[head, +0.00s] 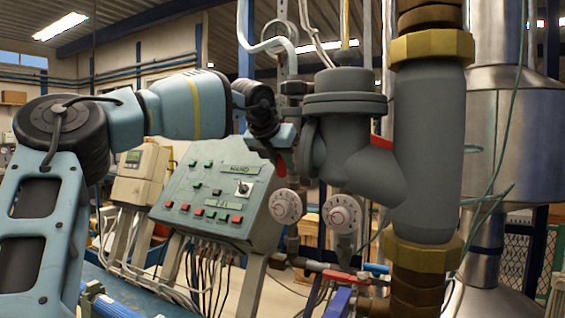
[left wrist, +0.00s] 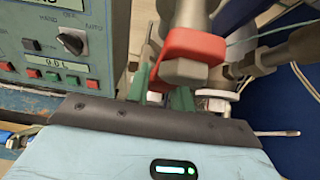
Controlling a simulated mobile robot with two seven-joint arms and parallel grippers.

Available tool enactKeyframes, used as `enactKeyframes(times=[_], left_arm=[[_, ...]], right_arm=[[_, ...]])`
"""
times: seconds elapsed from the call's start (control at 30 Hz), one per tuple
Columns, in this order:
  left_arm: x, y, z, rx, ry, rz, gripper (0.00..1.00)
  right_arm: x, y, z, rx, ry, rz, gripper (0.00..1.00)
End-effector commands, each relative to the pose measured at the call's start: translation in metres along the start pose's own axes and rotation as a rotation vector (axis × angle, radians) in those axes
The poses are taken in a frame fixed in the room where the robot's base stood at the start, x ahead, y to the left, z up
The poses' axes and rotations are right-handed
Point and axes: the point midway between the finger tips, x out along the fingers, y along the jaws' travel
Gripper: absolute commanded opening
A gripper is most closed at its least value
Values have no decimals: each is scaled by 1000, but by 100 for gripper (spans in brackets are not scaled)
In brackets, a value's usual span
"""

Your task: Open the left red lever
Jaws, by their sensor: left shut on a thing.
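The left red lever shows as a small red piece (head: 281,167) just below my left gripper (head: 279,147) in the head view. In the left wrist view the red lever (left wrist: 197,44) is large, with a grey bolt head on its near face. My left gripper (left wrist: 161,91) has green fingers that are shut on the lever; the exact contact is partly hidden behind the gripper's dark edge. A second red lever (head: 381,142) shows partly behind the large grey pipe. My right gripper is not in view.
A control panel (head: 216,193) with buttons and a knob stands left of the lever. White round dials (head: 286,207) hang below it. The thick grey pipe (head: 430,150) with brass fittings stands close on the right. A red-handled valve (head: 345,277) is lower down.

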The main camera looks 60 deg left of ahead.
Motion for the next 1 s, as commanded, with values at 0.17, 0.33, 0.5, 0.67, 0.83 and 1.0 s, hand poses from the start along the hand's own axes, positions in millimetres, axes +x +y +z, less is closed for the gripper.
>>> enactKeyframes(times=[0.17,0.33,0.5,0.67,0.83,1.0], left_arm=[[0,1,1,4,-2,6,40],[0,1,0,3,-1,4,45],[-2,1,0,2,-2,3,45],[-17,0,1,2,-4,3,45],[-44,1,1,2,-4,4,45],[-66,1,0,3,-2,4,45]], right_arm=[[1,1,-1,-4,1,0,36],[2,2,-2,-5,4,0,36],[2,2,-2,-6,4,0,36],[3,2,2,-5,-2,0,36],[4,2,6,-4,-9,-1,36],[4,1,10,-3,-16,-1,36]])
